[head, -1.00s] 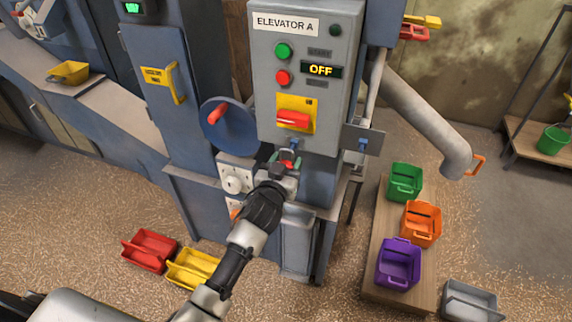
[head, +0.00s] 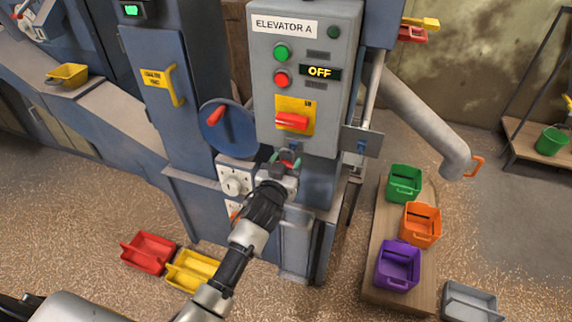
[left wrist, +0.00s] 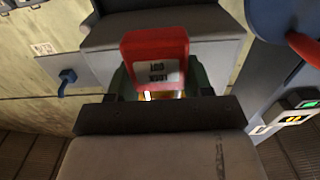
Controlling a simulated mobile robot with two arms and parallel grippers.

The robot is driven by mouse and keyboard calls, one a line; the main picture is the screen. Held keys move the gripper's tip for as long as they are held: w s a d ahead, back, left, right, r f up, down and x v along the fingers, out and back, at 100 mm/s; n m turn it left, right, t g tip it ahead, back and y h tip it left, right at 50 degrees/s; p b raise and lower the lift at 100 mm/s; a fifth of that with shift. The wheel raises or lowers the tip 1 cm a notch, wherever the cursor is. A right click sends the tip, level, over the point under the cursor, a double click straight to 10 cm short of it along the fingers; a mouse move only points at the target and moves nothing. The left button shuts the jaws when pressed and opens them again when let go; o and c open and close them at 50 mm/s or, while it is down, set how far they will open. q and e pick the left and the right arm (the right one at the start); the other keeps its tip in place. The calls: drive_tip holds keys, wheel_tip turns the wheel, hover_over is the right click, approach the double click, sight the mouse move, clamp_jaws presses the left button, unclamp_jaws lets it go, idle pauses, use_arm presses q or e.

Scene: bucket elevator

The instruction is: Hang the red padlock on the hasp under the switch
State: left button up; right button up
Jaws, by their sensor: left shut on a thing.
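The red padlock (head: 289,164) is between the fingers of my left gripper (head: 286,166), just below the bottom edge of the grey control box. In the left wrist view the padlock (left wrist: 155,62) shows its red body with a label, between green fingertips. The red switch handle (head: 292,121) is on a yellow plate (head: 296,103) on the box front, above the padlock. A small grey loop shows just above the padlock; I cannot tell shackle from hasp there, or whether they touch. My right gripper is not in view.
The control box (head: 338,75) reads OFF. A side plate with a blue knob (head: 361,145) is at its right, a blue wheel (head: 226,125) at its left. A socket panel (head: 234,180) is left of the gripper. Coloured buckets stand lower right and lower left.

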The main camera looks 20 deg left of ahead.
use_arm(q)
drive_tip(key=shift+w+b, duration=0.5)
drive_tip(key=shift+w, duration=1)
drive_tip(key=shift+f, duration=0.15)
drive_tip(key=shift+f+b, duration=0.35)
drive_tip(key=shift+b, duration=0.05)
drive_tip(key=shift+f, duration=0.3)
drive_tip(key=o, duration=1)
drive_tip(key=shift+s, duration=0.1)
